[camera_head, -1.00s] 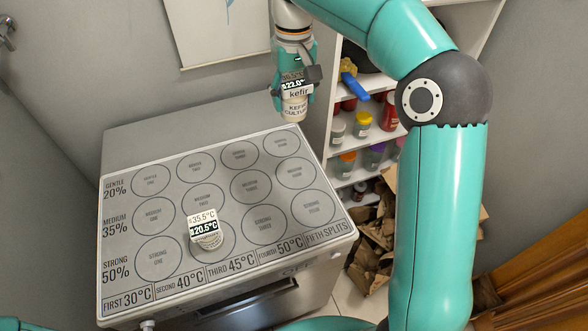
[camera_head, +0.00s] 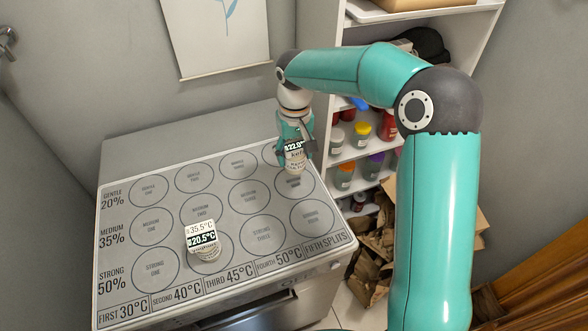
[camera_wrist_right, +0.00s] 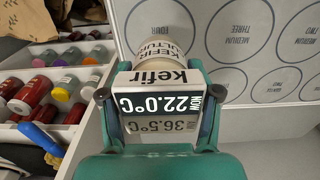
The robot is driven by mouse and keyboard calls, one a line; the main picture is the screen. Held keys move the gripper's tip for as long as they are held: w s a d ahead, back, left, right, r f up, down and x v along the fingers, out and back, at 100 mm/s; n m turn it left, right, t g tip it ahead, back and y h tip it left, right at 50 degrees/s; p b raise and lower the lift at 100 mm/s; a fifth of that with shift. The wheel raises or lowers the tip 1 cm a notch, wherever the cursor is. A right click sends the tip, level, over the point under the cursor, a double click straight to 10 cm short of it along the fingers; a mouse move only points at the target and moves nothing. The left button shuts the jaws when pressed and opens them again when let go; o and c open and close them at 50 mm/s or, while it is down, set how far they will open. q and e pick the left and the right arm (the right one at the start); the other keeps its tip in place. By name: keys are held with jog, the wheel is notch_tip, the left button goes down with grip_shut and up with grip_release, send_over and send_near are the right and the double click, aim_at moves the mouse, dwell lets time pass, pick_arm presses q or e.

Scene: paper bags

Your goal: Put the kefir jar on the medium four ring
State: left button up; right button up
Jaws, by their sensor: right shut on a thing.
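The kefir jar (camera_head: 295,160), with a white lid, a "kefir" label and a 22.0°C display, is held upright or nearly so in my right gripper (camera_head: 296,148). The right wrist view shows the jar (camera_wrist_right: 165,62) between the fingers. The medium four ring (camera_head: 294,184) is at the right of the middle row on the hob (camera_head: 225,190). The jar hangs at this ring's far edge and covers part of it and of the gentle four ring. I cannot tell whether its base touches the hob. My left gripper is not in view.
A second jar (camera_head: 207,248) with a 20.5°C display stands on the strong two ring. A shelf unit (camera_head: 352,150) with several jars stands just right of the hob. Torn brown paper bags (camera_head: 372,235) lie below it. The other rings are clear.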

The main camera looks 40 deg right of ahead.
aim_at(295, 142)
jog(key=shift+f, duration=3)
jog(key=shift+f, duration=0.15)
jog(key=o, duration=1.4)
jog(key=shift+o, duration=0.2)
notch_tip(295, 142, up, 12)
jog(key=shift+r, duration=0.2)
jog(key=shift+f, duration=0.1)
